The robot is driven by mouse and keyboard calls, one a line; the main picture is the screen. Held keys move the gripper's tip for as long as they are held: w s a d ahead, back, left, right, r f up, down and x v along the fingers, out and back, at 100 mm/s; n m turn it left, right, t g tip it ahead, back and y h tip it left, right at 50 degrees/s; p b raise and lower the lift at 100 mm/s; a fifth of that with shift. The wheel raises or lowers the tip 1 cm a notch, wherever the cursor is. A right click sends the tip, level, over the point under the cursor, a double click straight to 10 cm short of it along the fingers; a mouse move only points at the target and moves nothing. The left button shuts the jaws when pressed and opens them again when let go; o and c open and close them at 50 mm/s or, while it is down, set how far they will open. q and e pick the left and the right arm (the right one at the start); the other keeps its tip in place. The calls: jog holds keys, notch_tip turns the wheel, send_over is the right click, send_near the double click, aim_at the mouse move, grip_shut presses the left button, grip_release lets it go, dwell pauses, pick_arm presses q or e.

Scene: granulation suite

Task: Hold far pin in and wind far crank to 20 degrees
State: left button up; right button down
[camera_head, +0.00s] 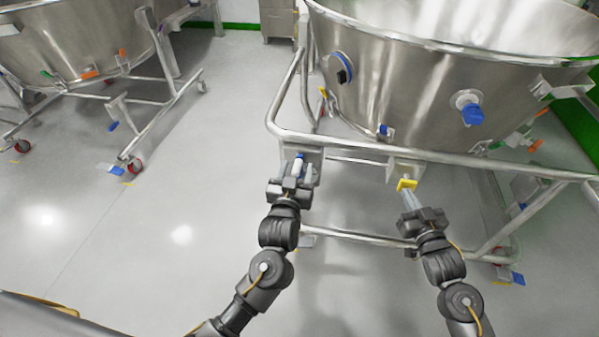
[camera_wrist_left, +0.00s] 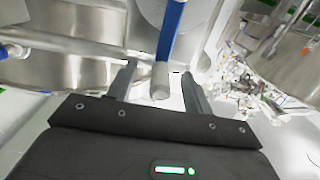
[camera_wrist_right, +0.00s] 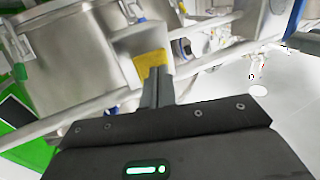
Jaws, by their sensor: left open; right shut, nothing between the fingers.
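The blue crank (camera_head: 299,157) with its pale grip is on the vessel's frame in front of my left gripper (camera_head: 296,178). In the left wrist view the blue crank arm (camera_wrist_left: 172,30) ends in a pale grip (camera_wrist_left: 160,82). The grip lies between the two spread fingers (camera_wrist_left: 157,78), which are not closed on it. The yellow pin part (camera_head: 406,184) is under the frame rail, further right. My right gripper (camera_head: 407,196) is shut and empty, its fingertips at the yellow part (camera_wrist_right: 150,60). They appear to touch it and hide some of it.
The large steel vessel (camera_head: 430,85) stands in a tubular frame (camera_head: 350,146) just beyond both grippers. Blue fittings (camera_head: 471,113) stick out from its wall. A second vessel (camera_head: 75,35) on a wheeled frame stands at left. The floor (camera_head: 190,190) between is clear.

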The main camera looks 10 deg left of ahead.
pick_arm(q)
grip_shut()
pick_arm(e)
jog(key=shift+w, duration=1.2)
